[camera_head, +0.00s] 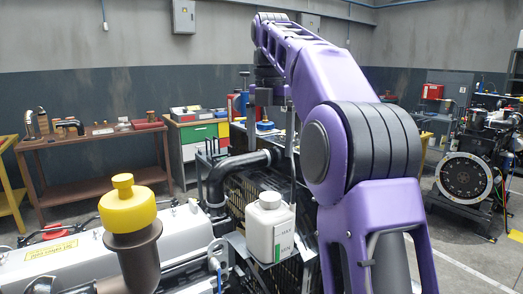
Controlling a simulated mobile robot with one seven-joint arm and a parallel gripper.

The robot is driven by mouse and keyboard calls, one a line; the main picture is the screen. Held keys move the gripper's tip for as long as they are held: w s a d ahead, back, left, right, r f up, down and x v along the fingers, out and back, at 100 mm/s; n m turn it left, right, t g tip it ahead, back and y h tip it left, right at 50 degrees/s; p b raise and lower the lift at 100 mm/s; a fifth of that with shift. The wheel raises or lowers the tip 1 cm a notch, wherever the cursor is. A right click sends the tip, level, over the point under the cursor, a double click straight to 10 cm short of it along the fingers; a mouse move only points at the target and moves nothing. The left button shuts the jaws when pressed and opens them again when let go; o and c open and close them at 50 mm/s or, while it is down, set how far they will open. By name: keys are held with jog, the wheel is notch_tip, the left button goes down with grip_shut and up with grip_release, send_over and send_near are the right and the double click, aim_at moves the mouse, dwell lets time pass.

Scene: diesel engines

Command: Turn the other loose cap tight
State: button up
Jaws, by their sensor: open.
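A large yellow cap (128,207) with a raised knob sits on a dark brown filler neck (136,262) at the front left. A white bottle-like tank (270,232) with green marking stands right of it on the engine, and a small pale cap (270,198) sits on its top. I cannot tell from this view whether either cap is loose. My purple arm rises at the right and reaches away over the engine. My gripper (270,106) hangs down at its far end, small, open and empty, above and behind the white tank, apart from both caps.
A silver valve cover (60,265) and a black bent pipe (235,168) lie around the caps. A brown workbench (95,142) and a coloured drawer cabinet (195,140) stand behind. Another engine (468,170) stands at the right. Open air surrounds the yellow cap.

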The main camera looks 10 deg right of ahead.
aim_at(270, 196)
jog(key=shift+s+d+f, duration=0.1)
jog(key=shift+f, duration=5.25)
jog(key=shift+c, duration=0.2)
grip_shut()
